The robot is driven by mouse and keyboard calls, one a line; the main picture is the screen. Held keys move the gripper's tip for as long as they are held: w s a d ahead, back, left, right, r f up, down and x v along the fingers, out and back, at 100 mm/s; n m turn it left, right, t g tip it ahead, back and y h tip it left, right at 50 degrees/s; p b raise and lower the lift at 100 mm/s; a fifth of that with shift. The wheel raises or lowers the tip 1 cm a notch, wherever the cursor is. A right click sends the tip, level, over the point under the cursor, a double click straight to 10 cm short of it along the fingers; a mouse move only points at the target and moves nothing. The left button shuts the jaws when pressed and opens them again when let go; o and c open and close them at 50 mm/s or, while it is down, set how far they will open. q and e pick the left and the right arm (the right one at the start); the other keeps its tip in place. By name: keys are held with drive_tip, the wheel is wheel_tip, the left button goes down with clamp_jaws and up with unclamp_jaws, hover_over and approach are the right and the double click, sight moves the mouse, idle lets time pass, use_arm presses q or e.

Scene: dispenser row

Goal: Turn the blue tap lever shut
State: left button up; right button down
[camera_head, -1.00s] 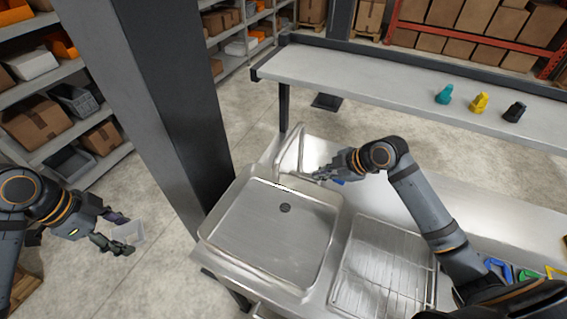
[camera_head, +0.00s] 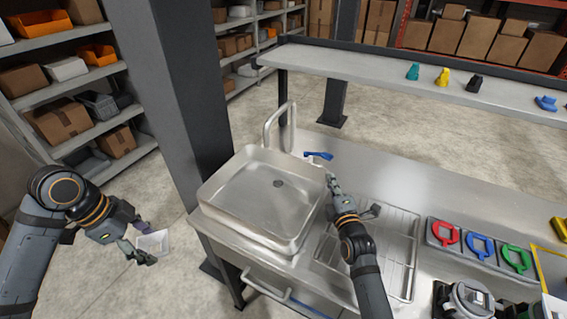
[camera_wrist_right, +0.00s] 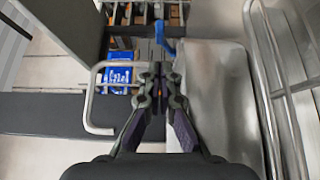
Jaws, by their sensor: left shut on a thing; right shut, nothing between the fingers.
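The blue tap lever (camera_head: 319,155) sits on the counter just right of the metal tap (camera_head: 290,125) behind the sink. It lies roughly sideways across the picture, and nothing touches it. My right gripper (camera_head: 332,182) is shut and empty by the sink's right rim, apart from the lever and nearer to me. In the right wrist view the shut fingers (camera_wrist_right: 160,78) show in the middle, with a blue piece (camera_wrist_right: 161,36) beyond them that I cannot surely identify. My left gripper (camera_head: 143,246) is shut on a pale translucent container (camera_head: 154,241), left of the sink and pillar.
The sink (camera_head: 235,205) lies left of my right gripper, and a wire drying rack (camera_head: 395,255) lies beside it on the right. A dark pillar (camera_head: 175,110) stands left of the sink. Red, blue and green rings (camera_head: 480,246) lie farther right. A raised shelf (camera_head: 385,72) runs behind.

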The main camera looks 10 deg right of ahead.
sight(329, 160)
drive_tip(key=w+p, duration=0.1)
drive_tip(key=w, duration=0.6)
drive_tip(key=shift+w+p, duration=0.25)
drive_tip(key=shift+p, duration=0.05)
drive_tip(key=d+b, duration=0.1)
drive_tip(key=w+b, duration=0.1)
drive_tip(key=b, duration=0.1)
drive_tip(key=shift+d, duration=0.35)
drive_tip(key=shift+s+r, duration=0.1)
